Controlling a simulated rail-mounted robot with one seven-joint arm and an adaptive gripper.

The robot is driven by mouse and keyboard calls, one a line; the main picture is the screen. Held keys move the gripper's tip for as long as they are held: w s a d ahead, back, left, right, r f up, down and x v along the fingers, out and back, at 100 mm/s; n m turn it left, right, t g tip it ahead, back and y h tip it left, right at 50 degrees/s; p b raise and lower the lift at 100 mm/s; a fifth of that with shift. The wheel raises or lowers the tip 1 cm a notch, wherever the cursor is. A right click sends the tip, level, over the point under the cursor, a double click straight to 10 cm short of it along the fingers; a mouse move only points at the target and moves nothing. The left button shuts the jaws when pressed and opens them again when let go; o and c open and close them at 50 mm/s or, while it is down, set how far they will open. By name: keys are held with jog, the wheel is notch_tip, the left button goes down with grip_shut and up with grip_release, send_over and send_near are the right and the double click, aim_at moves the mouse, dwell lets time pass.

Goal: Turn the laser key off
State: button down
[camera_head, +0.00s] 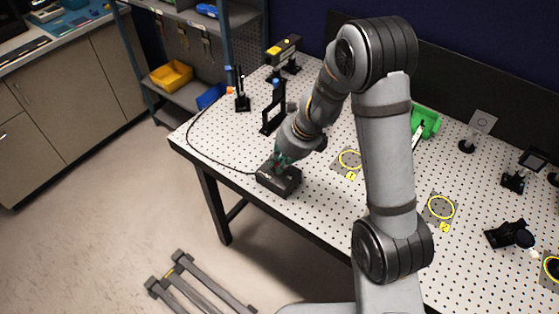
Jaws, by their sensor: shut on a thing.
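The laser controller, a small black box (283,184), sits on the perforated optical table (236,152) near its front left edge. A black cable runs from it along the table's left side. My gripper (281,162) is at the back upper-left part of the box, pointing down onto it, and is shut. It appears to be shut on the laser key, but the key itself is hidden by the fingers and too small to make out. The key's turned position cannot be told.
Black optical mounts (272,107) and a black and yellow laser head (284,50) stand behind my gripper. Yellow-ringed plates (349,160) lie to the right, with a green bin (425,121) behind. Shelves with a yellow bin (172,75) stand left. The floor at front left holds a grey frame (190,285).

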jog(key=n, duration=0.2)
jog(key=n+g+p, duration=0.1)
jog(key=n, duration=0.1)
jog(key=shift+w+d+r+n+g+y, duration=0.1)
jog(key=shift+w+d+n+g+y, duration=0.05)
jog(key=shift+n+g+y, duration=0.2)
jog(key=n+g+p, duration=0.1)
jog(key=n, duration=0.3)
jog(key=shift+w+d+n+g+p, duration=0.1)
jog(key=shift+n+g+p, duration=0.25)
jog(key=shift+p, duration=0.05)
jog(key=n+g, duration=0.1)
jog(key=n, duration=0.3)
jog(key=shift+w+n+g+p, duration=0.15)
jog(key=shift+n+g+p, duration=0.15)
jog(key=shift+g+p, duration=0.1)
jog(key=shift+w+n+g+h, duration=0.1)
jog(key=shift+n+g+h, duration=0.55)
jog(key=shift+n, duration=1.25)
jog(key=shift+p, duration=0.3)
jog(key=c, duration=1.7)
grip_release()
jog(key=shift+c, duration=0.2)
